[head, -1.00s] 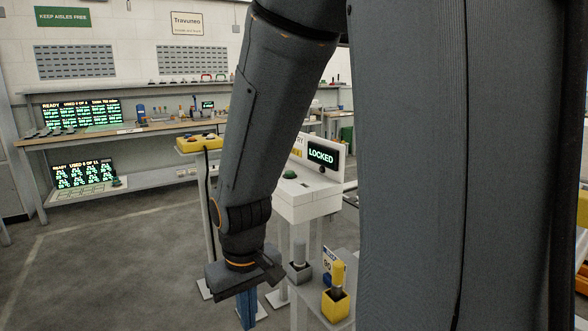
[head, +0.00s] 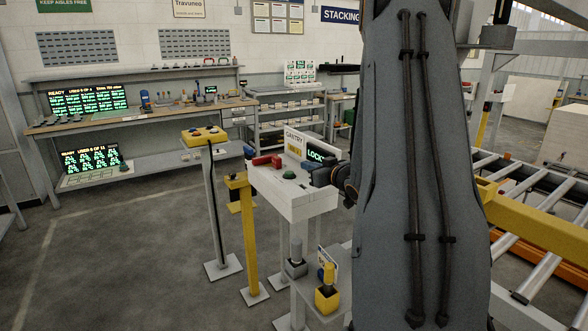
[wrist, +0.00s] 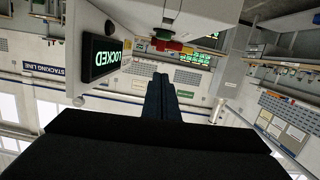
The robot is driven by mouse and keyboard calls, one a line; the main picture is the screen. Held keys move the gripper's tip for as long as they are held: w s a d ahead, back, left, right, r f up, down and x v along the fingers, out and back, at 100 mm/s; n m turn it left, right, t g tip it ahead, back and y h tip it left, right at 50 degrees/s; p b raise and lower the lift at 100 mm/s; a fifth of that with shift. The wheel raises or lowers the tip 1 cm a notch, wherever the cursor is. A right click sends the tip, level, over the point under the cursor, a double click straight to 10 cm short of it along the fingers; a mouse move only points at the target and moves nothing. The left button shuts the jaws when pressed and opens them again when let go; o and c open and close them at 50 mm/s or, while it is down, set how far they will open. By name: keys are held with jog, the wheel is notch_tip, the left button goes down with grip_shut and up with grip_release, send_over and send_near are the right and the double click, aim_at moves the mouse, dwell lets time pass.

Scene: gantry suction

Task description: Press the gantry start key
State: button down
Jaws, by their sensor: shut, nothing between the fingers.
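The white gantry console (head: 300,203) stands upright in the middle of the head view, with a GANTRY sign behind its top. A green round key (head: 289,175) sits on its top. Its dark display (head: 315,155) is partly covered by my wrist; in the wrist view the display (wrist: 104,56) reads LOCKED, upside down. My gripper (wrist: 160,77) is shut and empty, its fingers pointing into the wrist view to one side of the display. In the head view my wrist is at the console's right side, and the fingertips cannot be made out. I see no contact with the key.
A red block (head: 266,160) is at the console top's far left. A yellow post (head: 241,205) and a yellow button box (head: 204,136) on a stand are left of it. A low shelf holds a yellow holder (head: 328,299). A roller conveyor (head: 550,210) lies right. Floor at left is clear.

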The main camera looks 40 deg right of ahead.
dwell(0.3)
jog(key=b, duration=0.4)
send_over(293, 180)
jog(key=s, duration=0.1)
jog(key=shift+a+f, duration=0.1)
jog(key=shift+f, duration=0.75)
jog(key=shift+w+f+b, duration=0.55)
jog(key=shift+f+b, duration=0.3)
jog(key=shift+b, duration=0.15)
jog(key=shift+f+b, duration=0.8)
jog(key=shift+f, duration=0.3)
